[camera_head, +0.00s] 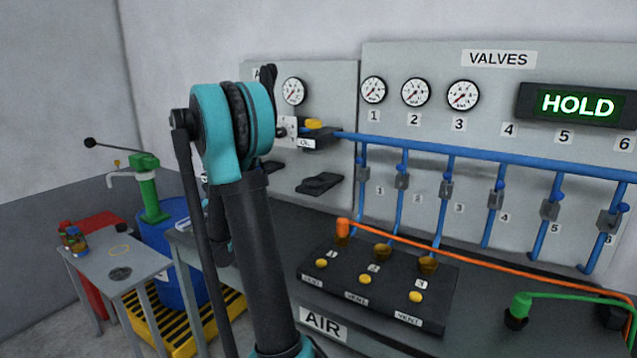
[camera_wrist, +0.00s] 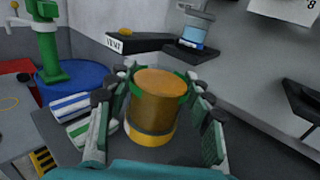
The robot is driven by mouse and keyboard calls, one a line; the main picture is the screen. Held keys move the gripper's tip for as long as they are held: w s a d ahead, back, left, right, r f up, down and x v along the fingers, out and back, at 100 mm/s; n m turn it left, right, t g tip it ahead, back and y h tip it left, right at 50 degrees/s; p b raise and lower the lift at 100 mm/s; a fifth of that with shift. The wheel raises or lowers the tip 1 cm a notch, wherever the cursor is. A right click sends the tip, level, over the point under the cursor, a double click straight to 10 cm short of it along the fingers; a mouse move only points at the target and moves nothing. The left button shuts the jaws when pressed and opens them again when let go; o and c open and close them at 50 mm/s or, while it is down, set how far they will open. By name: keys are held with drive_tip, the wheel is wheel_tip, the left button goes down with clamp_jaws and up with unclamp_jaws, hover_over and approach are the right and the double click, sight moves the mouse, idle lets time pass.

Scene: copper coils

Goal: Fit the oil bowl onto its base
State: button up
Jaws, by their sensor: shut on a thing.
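In the wrist view, an amber-brown cylindrical bowl (camera_wrist: 153,104) with an orange top and a yellow band at its lower end is held between the green-padded fingers of my gripper (camera_wrist: 158,82). My gripper is shut on its sides. In the head view my own arm hides the gripper and the bowl. A black block (camera_head: 318,141) with a yellow knob and a small label that seems to read OIL is mounted on the left panel. I cannot tell for certain which fixture is the bowl's base. The bowl appears apart from the wall fixtures.
A black bracket (camera_head: 320,184) juts from the panel under that block. Blue pipes (camera_head: 480,159) run along the panel. A black vent block (camera_head: 365,290) and an orange hose (camera_head: 480,261) are on the bench. A blue drum (camera_head: 180,260) and a small table (camera_head: 112,263) stand left.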

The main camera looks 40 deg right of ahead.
drive_tip(key=s+d+r+m+g+h, duration=0.45)
drive_tip(key=s+d, duration=0.25)
drive_tip(key=s, duration=0.2)
drive_tip(key=s+d+r+m+g+h, duration=0.3)
drive_tip(key=s+d+r+g, duration=0.15)
drive_tip(key=s+d, duration=0.35)
drive_tip(key=x, duration=0.5)
drive_tip(key=f+x, duration=0.1)
drive_tip(key=x, duration=1)
drive_tip(key=shift+s+d+f, duration=0.15)
drive_tip(key=shift+d+f, duration=0.1)
drive_tip(key=shift+f, duration=0.45)
drive_tip(key=shift+f, duration=0.1)
drive_tip(key=o, duration=1.5)
